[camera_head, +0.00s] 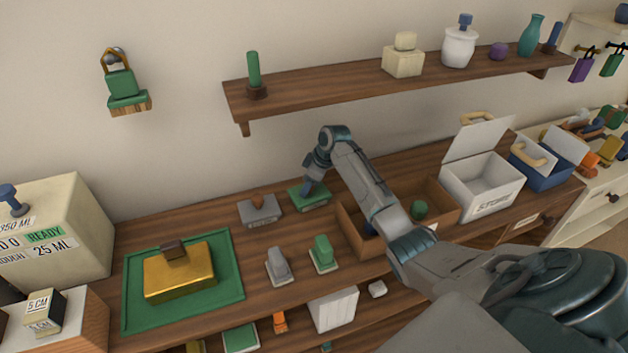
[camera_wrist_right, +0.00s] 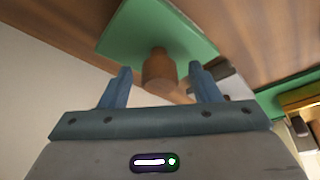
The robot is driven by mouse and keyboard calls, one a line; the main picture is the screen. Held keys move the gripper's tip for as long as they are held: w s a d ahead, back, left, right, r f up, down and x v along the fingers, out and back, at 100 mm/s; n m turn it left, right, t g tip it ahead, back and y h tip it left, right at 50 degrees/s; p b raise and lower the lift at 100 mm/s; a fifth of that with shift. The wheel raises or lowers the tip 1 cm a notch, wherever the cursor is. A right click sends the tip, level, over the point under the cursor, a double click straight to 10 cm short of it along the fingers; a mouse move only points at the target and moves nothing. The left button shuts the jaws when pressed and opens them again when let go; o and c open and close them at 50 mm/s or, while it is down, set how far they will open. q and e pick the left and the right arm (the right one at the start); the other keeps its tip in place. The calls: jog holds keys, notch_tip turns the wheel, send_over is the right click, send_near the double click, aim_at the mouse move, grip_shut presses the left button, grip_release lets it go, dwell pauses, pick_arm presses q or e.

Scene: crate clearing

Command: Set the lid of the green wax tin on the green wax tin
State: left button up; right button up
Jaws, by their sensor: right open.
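A flat green lid (camera_head: 309,197) lies on the wooden counter near the back. In the right wrist view the green lid (camera_wrist_right: 152,27) carries a brown wooden knob (camera_wrist_right: 158,72). My right gripper (camera_head: 312,190) is over the lid; its fingers (camera_wrist_right: 160,68) are apart, one on each side of the knob, with visible gaps. In the head view the gripper hides the knob. I cannot tell which thing is the green wax tin, or whether the lid rests on one. My left gripper is not in view.
Grey (camera_head: 278,267) and green (camera_head: 323,253) upright-handled pieces stand in front. A brown open crate (camera_head: 350,228) is at right. A gold block (camera_head: 178,274) sits on a green mat (camera_head: 138,313). A shelf (camera_head: 320,98) runs above.

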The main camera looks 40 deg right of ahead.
jog(key=b+v, duration=0.2)
jog(key=v, duration=0.3)
jog(key=shift+d, duration=0.15)
jog(key=s+d+b, duration=0.3)
jog(key=s+d, duration=0.4)
jog(key=s, duration=0.2)
jog(key=shift+s, duration=0.25)
